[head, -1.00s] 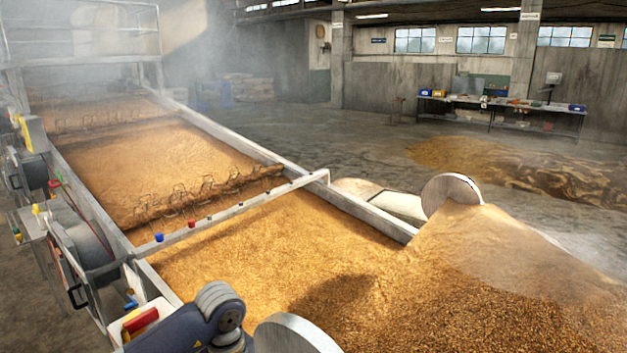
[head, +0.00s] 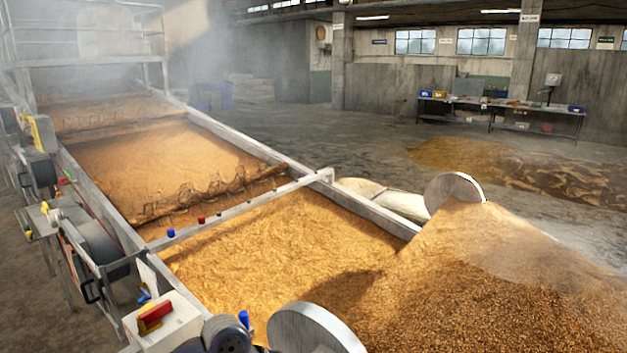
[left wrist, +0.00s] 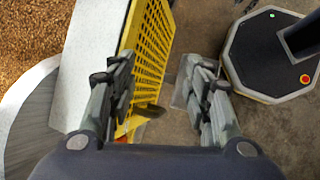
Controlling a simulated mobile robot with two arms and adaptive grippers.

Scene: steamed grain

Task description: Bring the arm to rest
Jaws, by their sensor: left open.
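My left gripper (left wrist: 160,105) shows in the left wrist view with its two fingers spread wide and nothing between them. It hangs over the floor, beside a yellow perforated panel (left wrist: 152,50) and a white surface (left wrist: 88,60). In the head view only part of my left arm shows at the bottom edge, and the left gripper itself is out of the picture. My right gripper is in neither view.
A long trough (head: 362,208) of steaming grain (head: 290,240) runs up the left side. A grain heap (head: 480,270) lies at the right, with a round disc (head: 455,190) by it. A white box with a red item (head: 155,312) stands near my arm. A bench (head: 500,102) is far back.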

